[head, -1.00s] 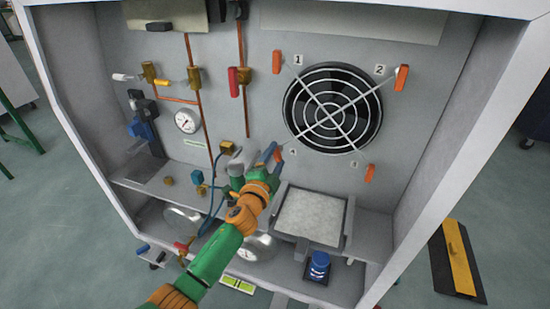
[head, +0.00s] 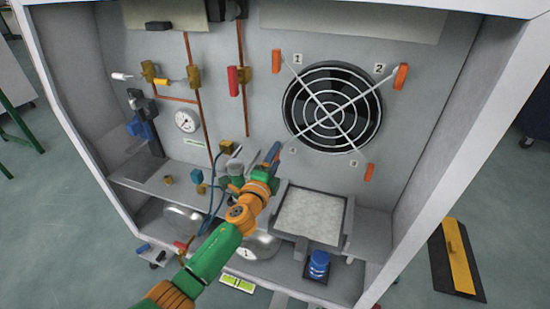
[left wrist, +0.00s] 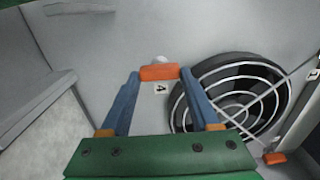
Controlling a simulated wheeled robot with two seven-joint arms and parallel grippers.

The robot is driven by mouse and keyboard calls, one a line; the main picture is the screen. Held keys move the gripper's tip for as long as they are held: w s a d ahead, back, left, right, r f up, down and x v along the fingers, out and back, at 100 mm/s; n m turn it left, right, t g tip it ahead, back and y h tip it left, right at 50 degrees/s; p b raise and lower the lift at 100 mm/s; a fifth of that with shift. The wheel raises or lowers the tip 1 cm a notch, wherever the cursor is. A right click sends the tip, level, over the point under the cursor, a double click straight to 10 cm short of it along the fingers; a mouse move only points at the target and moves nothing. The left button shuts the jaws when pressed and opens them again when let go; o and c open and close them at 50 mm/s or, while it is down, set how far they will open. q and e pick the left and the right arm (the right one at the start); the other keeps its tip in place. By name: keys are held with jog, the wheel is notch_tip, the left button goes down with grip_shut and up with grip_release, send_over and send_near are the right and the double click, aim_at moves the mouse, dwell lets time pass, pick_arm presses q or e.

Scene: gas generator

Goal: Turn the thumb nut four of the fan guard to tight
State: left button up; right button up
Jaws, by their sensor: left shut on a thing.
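The fan guard (head: 331,108) is a round wire grille with crossed arms on the upright panel. Thumb nut four, at its lower left corner, is an orange bar (left wrist: 159,72) beside a printed 4 label (left wrist: 161,88) in the left wrist view. My left gripper (head: 276,148) is shut on this nut. Its two blue fingertips (left wrist: 159,73) lie at the bar's two ends. In the head view the gripper hides the nut. The other orange nuts are nut one (head: 277,63), nut two (head: 401,77) and nut three (head: 370,172). My right gripper is not in view.
A framed tray with a pale pad (head: 308,217) stands just below the fan. A blue-capped item (head: 317,265) is lower down. Pipes with valves and a gauge (head: 187,120) fill the panel's left. The cabinet's right wall (head: 455,120) borders the space.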

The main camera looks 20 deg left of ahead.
pick_arm(q)
jog(key=shift+f, duration=0.1)
jog(key=o, duration=1.4)
jog(key=shift+c, duration=0.2)
jog(key=s+p, duration=0.2)
jog(key=s, duration=0.5)
jog(key=shift+a, duration=0.15)
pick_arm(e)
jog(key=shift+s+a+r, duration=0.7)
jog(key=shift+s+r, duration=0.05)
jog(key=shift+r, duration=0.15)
pick_arm(q)
jog(key=shift+s, duration=0.1)
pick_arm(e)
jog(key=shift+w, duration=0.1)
